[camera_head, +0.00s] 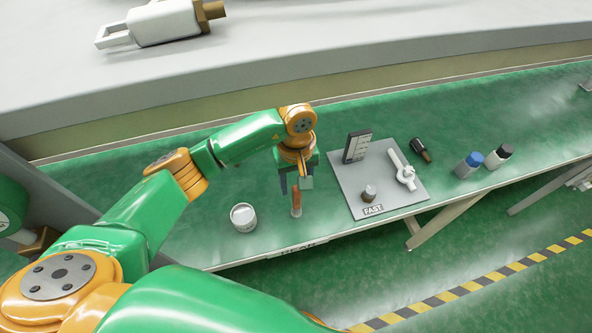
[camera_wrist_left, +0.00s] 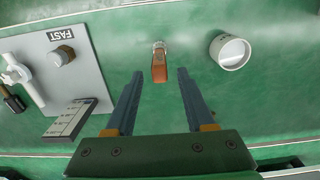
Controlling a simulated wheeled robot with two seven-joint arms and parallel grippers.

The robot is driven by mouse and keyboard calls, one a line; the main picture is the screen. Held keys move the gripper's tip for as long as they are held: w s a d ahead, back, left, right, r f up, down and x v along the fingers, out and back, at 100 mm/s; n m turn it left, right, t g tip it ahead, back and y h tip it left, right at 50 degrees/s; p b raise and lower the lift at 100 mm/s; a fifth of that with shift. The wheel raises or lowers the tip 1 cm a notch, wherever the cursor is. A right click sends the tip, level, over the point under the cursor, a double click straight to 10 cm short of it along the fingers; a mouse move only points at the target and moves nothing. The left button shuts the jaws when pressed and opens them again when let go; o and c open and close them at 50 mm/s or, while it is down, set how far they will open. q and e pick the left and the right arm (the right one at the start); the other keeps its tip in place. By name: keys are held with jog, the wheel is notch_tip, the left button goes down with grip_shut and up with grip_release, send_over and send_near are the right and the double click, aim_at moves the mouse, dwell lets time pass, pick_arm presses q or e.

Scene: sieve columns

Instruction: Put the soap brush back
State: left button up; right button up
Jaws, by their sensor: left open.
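A slim orange-brown item with a pale end, which looks like the soap brush (camera_head: 296,204), is on the green bench top just below my left gripper (camera_head: 294,185). In the left wrist view the brush (camera_wrist_left: 159,66) shows in line with the gap between the fingers of my left gripper (camera_wrist_left: 155,73). These fingers are spread and empty, and do not appear to touch the brush. A white cup (camera_head: 243,222) stands to the left of the brush; it also shows in the left wrist view (camera_wrist_left: 230,52). My right gripper is not in view.
A grey board (camera_head: 399,197) marked FAST, with a dark block (camera_head: 356,147), a white valve-like part (camera_head: 402,170) and a knob (camera_head: 369,193), lies right of the brush.

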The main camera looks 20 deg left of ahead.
pick_arm(q)
notch_tip(320, 180, up, 8)
jog(key=shift+f+b, duration=0.1)
jog(key=shift+b, duration=0.6)
jog(key=shift+r, duration=0.55)
